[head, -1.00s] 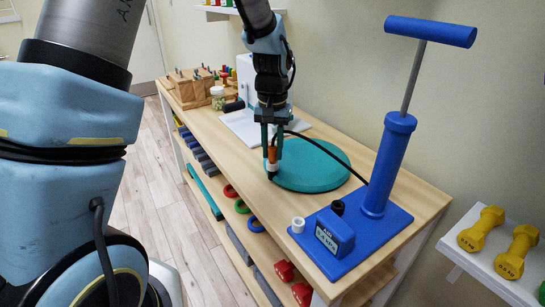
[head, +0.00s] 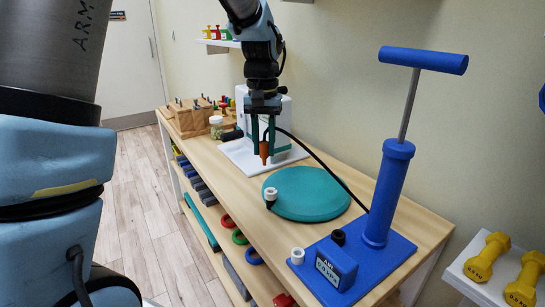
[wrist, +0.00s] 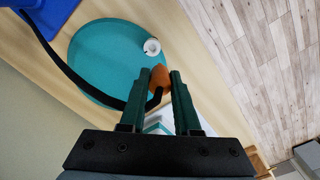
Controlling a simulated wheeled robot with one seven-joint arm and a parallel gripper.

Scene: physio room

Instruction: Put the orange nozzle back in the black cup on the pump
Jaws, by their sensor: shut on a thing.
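My gripper (head: 263,148) is shut on the orange nozzle (head: 264,154), which points down above the shelf unit's top, behind the teal disc. In the wrist view the nozzle (wrist: 160,78) sits between the two green fingers. The black hose (head: 327,170) runs from the nozzle to the blue pump (head: 377,220). The black cup (head: 338,237) stands on the pump's base, behind the gauge box, and looks empty.
The teal disc (head: 310,195) lies between my gripper and pump, with a white-topped valve (head: 271,193) at its left edge. The tall pump handle (head: 423,60) rises at right. A white box (head: 285,115) and wooden peg blocks (head: 190,118) stand farther back.

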